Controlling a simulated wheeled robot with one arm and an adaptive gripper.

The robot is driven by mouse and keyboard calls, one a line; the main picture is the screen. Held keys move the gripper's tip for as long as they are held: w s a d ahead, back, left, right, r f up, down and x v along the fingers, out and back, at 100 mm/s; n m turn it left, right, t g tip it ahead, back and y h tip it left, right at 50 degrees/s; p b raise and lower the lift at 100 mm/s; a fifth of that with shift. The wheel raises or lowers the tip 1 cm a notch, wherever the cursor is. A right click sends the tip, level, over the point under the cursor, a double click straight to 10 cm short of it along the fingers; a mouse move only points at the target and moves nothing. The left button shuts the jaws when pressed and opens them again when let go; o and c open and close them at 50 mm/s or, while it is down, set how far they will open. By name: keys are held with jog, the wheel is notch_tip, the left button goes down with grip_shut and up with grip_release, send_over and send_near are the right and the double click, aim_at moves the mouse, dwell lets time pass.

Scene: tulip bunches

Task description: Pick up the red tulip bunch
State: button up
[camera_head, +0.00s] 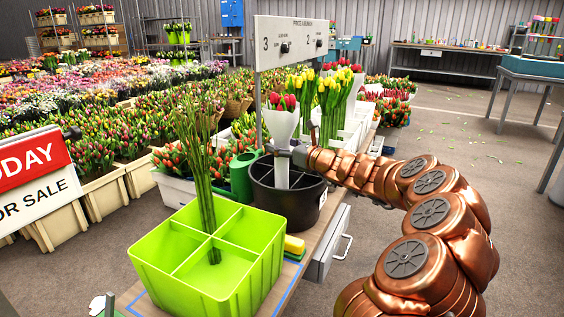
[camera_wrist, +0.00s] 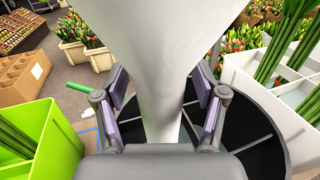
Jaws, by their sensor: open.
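The red tulip bunch (camera_head: 281,122) is wrapped in a white paper cone and stands upright in the round black bucket (camera_head: 262,200) on the table. In the head view, my gripper (camera_head: 284,152) is at the lower, narrow part of the wrap, just above the bucket rim. In the wrist view, the white wrap (camera_wrist: 158,50) rises between the two fingers of my gripper (camera_wrist: 161,88). The fingers are open, one on each side, with a gap visible beside the wrap's narrow part. The red blooms are outside the wrist view.
A lime-green divided box (camera_head: 190,275) with tall green stems (camera_head: 205,170) stands in front of the bucket. A green watering can (camera_head: 242,178) is to its left. Behind are yellow tulips (camera_head: 330,92) and a numbered sign (camera_head: 290,42). A yellow block (camera_head: 294,245) lies beside the box.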

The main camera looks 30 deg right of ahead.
aim_at(282, 112)
jog(key=shift+c, duration=0.2)
grip_shut()
dwell(0.3)
jog(key=shift+r, duration=0.15)
notch_tip(282, 112, up, 10)
jog(key=p, duration=0.5)
